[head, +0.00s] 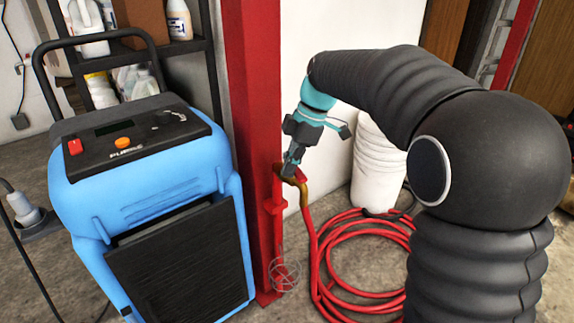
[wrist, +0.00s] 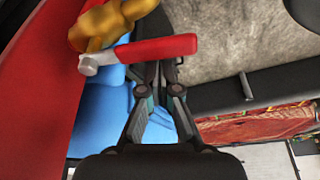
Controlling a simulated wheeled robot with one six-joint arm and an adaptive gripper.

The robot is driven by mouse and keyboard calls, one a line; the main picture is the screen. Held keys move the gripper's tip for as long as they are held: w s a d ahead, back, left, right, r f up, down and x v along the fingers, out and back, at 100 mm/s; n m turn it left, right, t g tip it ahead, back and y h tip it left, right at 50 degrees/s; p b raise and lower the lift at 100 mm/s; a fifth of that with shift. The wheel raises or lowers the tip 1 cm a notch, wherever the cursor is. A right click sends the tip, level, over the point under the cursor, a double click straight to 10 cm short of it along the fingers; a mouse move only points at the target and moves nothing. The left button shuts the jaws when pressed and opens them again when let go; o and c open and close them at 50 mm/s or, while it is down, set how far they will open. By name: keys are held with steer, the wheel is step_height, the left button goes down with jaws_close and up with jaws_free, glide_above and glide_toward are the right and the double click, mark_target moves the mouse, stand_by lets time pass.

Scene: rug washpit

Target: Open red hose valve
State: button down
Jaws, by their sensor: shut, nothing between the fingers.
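The hose valve shows in the wrist view as a brass body (wrist: 112,22) with a red lever (wrist: 155,49), which lies roughly crosswise in that picture. In the head view the brass valve (head: 299,178) sits atop the red hose beside the red post (head: 250,110), partly hidden by my gripper (head: 290,168). My gripper is shut and empty. In the wrist view its fingertips (wrist: 158,72) are at the lower edge of the lever, toward its free right end. I cannot tell whether they touch it.
A blue machine (head: 140,180) stands left of the post. A shelf (head: 205,50) with bottles stands behind the machine.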

steer(key=shift+w+d, duration=0.1)
steer(key=shift+d, duration=0.2)
steer(key=shift+a, duration=0.15)
stand_by(0.5)
